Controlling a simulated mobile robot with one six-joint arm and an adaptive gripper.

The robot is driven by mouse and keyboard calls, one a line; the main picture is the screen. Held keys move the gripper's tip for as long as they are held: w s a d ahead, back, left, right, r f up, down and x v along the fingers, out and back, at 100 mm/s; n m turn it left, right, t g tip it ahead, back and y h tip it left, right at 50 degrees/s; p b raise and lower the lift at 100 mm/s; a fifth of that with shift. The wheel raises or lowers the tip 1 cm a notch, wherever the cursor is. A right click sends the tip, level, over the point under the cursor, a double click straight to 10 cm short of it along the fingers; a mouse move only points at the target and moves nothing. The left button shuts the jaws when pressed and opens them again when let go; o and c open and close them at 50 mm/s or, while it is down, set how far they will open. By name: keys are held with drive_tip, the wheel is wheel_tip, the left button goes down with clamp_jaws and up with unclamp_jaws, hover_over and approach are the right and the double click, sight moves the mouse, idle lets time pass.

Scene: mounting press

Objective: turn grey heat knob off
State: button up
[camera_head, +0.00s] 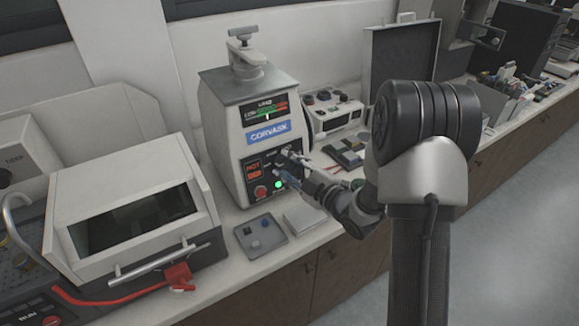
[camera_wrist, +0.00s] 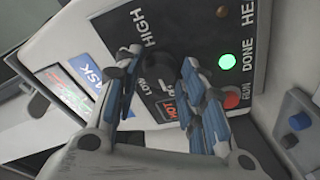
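The mounting press (camera_head: 222,150) is a pale cabinet with a dark control panel. My gripper (camera_head: 288,166) is at the right part of this panel in the head view, covering the knob there. In the wrist view my gripper (camera_wrist: 160,60) has its two blue-padded fingers spread apart, one on each side of a dark round heat knob (camera_wrist: 154,78). The words HIGH and LOW stand around the knob. The fingers hide part of the knob and its markings. I cannot tell its pointer's setting or whether a finger touches it.
A green lamp (camera_wrist: 227,62) is lit, and a red button (camera_wrist: 232,100) sits near the right finger. An orange-red HOT sign (camera_head: 253,168) is lit. A grey tray (camera_head: 262,236) lies in front of the press. A clamp handle (camera_head: 243,52) tops the press.

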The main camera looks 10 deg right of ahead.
drive_tip(key=shift+o, duration=0.9)
drive_tip(key=v, duration=1.2)
